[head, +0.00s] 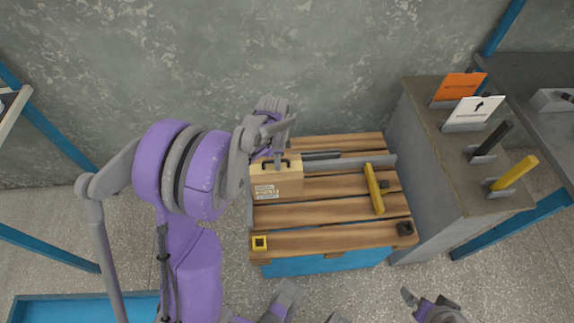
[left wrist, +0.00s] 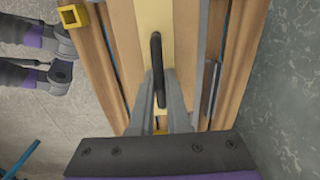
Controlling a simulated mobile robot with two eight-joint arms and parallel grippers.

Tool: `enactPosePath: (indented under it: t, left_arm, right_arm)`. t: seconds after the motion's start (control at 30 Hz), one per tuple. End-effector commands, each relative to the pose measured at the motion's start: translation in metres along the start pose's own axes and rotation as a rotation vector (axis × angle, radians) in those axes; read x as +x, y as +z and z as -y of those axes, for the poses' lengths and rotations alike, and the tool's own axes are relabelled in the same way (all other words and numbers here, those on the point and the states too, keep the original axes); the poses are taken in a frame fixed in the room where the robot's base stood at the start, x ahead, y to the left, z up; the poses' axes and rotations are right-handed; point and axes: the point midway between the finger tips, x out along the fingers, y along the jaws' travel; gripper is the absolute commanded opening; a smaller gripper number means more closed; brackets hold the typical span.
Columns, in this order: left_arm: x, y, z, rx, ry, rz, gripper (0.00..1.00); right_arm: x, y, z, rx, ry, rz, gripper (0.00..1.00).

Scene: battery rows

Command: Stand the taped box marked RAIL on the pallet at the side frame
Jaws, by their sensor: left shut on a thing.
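A tan box (head: 277,183) with a white label and a dark handle is over the back left of the slatted wooden pallet (head: 330,239). The label's lettering is too small to read. My left gripper (head: 278,158) is above the box, shut on its handle. In the left wrist view its fingers (left wrist: 159,105) close around the black handle (left wrist: 157,60), and the pale box top (left wrist: 152,20) lies below. The box looks upright; I cannot tell whether its base touches the slats. Grey bars run along the pallet's left and back.
A yellow bar (head: 373,188) lies across the pallet's right part. A yellow square socket (head: 260,243) and a black one (head: 405,228) sit at the front corners. A grey cabinet (head: 415,165) with upright signs stands close on the right. The middle slats are mostly clear.

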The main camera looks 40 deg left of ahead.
Motion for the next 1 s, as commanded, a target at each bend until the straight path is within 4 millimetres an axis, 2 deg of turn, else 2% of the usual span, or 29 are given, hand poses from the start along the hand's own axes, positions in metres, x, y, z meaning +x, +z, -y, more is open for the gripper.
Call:
enactPosePath:
  t: [0.1,0.37,0.6,0.97,1.0]
  left_arm:
    - [0.016,0.000,0.000,-0.001,0.000,0.000,0.00]
    - [0.031,0.000,0.001,-0.001,0.000,0.000,0.00]
    - [0.058,0.001,0.001,-0.001,0.000,0.001,0.00]
    - [0.062,0.001,0.001,-0.002,0.000,0.001,0.00]
    - [0.064,0.001,0.002,-0.002,0.000,0.000,0.16]
  right_arm:
    - [0.003,0.002,0.000,0.000,0.000,0.001,1.00]
    - [0.005,0.003,0.000,0.000,0.000,0.002,1.00]
    - [0.010,0.005,0.000,0.000,0.000,0.004,1.00]
    - [0.011,0.006,0.000,0.000,0.000,0.004,1.00]
    - [0.012,0.006,0.000,0.000,0.000,0.004,1.00]
